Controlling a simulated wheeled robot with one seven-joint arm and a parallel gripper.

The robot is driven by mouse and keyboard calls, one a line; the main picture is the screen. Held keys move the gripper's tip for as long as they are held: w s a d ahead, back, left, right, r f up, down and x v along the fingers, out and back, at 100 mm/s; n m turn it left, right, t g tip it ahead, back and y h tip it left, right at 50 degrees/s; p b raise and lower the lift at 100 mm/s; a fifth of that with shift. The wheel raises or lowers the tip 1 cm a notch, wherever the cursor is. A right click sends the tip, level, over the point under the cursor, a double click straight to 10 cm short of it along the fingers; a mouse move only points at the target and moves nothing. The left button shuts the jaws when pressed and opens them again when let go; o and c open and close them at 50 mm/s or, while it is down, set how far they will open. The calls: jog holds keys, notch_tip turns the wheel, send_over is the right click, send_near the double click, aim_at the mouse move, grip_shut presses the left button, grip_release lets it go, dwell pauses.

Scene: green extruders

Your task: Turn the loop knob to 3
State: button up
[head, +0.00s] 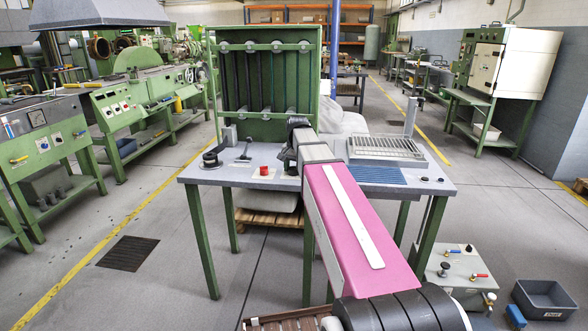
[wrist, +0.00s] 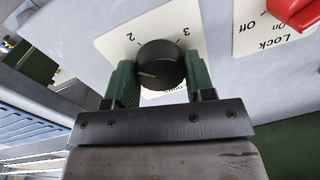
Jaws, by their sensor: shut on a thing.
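The loop knob (wrist: 161,66) is a round black knob on a cream label plate (wrist: 107,42) in the wrist view. The digits 2 and 3 show upside down above it; the rest of the scale is hidden. A pale pointer line on the knob points left, lying below the 2 in the picture and away from the 3. My gripper (wrist: 158,82) is shut on the knob, with one green finger on each side. In the head view my gripper (head: 291,158) is down at the tabletop and hides the knob.
A red lock knob (wrist: 292,12) on its own label is at the right of the wrist view, and left of my gripper in the head view (head: 264,171). A black lever (head: 245,150), a round black fitting (head: 211,158) and a metal grate tray (head: 385,147) share the grey table (head: 235,180).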

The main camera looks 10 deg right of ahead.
aim_at(292, 169)
jog(key=m, duration=0.5)
jog(key=shift+m, duration=0.3)
jog(key=m, duration=0.5)
jog(key=shift+a+h, duration=0.1)
jog(key=shift+h, duration=0.2)
jog(key=m, duration=0.5)
jog(key=shift+m, duration=0.4)
jog(key=shift+m+h, duration=0.3)
jog(key=shift+m, duration=1.9)
jog(key=o, duration=0.9)
jog(key=r, duration=1)
jog(key=shift+s+a+r, duration=0.25)
jog(key=shift+a+r, duration=0.05)
jog(key=shift+r, duration=0.1)
